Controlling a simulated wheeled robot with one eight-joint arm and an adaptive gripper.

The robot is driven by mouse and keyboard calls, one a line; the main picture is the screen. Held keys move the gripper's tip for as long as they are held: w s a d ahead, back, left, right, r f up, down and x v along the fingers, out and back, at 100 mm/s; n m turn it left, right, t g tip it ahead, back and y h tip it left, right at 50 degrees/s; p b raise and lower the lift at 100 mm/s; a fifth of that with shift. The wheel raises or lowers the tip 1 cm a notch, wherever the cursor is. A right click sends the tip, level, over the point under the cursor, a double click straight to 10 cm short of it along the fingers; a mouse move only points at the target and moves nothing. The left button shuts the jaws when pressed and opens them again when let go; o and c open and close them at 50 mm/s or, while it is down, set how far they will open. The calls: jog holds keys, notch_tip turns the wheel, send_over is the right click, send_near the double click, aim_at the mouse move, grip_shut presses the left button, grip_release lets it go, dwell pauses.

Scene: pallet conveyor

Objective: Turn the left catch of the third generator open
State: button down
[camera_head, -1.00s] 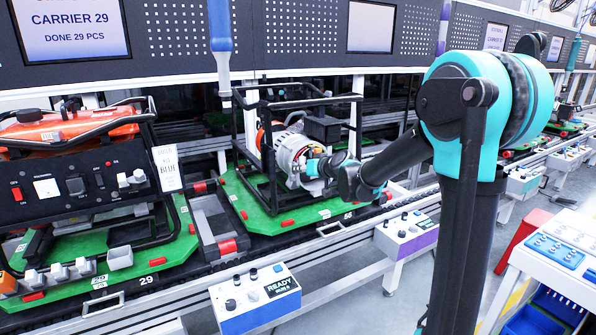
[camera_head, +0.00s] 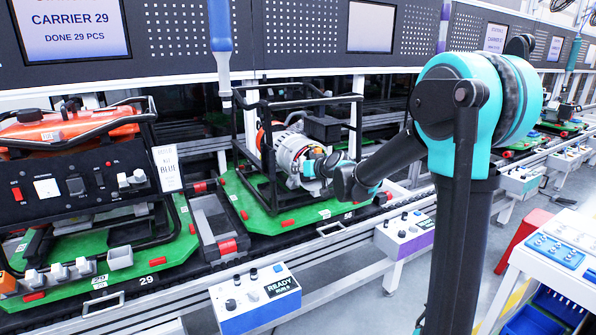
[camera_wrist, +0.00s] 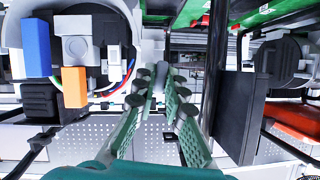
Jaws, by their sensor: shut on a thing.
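An open-frame generator (camera_head: 297,150) with a silver round end and a black tube frame stands on a green pallet (camera_head: 262,222) in the middle of the head view. My gripper (camera_head: 312,168) is at the right side of its silver end, inside the frame's outline. In the wrist view my gripper's green fingers (camera_wrist: 161,80) converge and are shut on a small grey piece, apparently the left catch (camera_wrist: 162,68). The fingertips hide most of it, so its turn angle cannot be told. An orange block (camera_wrist: 75,87) and a blue block (camera_wrist: 36,48) sit left of the fingers.
Black frame tubes pass close to the fingers, one upright tube (camera_wrist: 215,60) on their right. Another generator with an orange tank (camera_head: 70,128) stands at left. A blue tool (camera_head: 221,45) hangs above. Control boxes (camera_head: 257,298) line the conveyor's front.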

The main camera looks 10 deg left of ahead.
jog(key=shift+n+h, duration=0.5)
jog(key=shift+n, duration=0.3)
jog(key=c, duration=1.9)
grip_release()
jog(key=shift+o, duration=0.2)
jog(key=shift+s, duration=0.1)
jog(key=v, duration=1.2)
jog(key=shift+f, duration=0.2)
jog(key=shift+s+f, duration=0.1)
jog(key=shift+s, duration=0.05)
jog(key=s+d+f+m+g+h, duration=0.3)
jog(key=s+d+f, duration=0.8)
jog(key=s, duration=0.3)
jog(key=s+d+f+m+g+h, duration=0.3)
jog(key=s+d+f+m+h, duration=0.1)
jog(key=s+d+f, duration=0.7)
notch_tip(320, 180, down, 2)
jog(key=s, duration=0.2)
jog(key=shift+s+d+f+g, duration=0.25)
jog(key=shift+s+g, duration=0.05)
jog(key=shift+s, duration=0.1)
